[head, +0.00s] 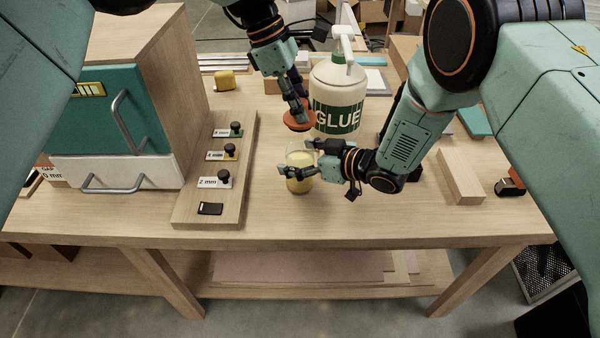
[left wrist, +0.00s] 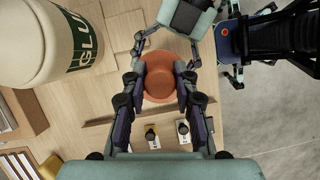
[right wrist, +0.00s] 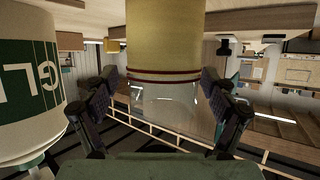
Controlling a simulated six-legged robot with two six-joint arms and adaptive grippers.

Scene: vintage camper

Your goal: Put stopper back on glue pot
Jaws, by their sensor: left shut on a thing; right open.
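The glue pot (head: 300,184) is a small clear glass jar with yellow glue in its lower part, upright on the table. My right gripper (head: 298,158) is open with a finger on each side of it. In the right wrist view the pot (right wrist: 165,45) appears upside down between the fingers, with dark red rings. Its top shows no stopper. The left wrist view shows the stopper (left wrist: 160,85) between both fingertips; the pot is hidden there.
A large white GLUE bottle (head: 336,90) stands close behind the pot. A wooden board (head: 188,212) with labelled knobs lies to the left, beside a teal drawer cabinet (head: 110,110). A wood block (head: 461,176) lies to the right. The table front is clear.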

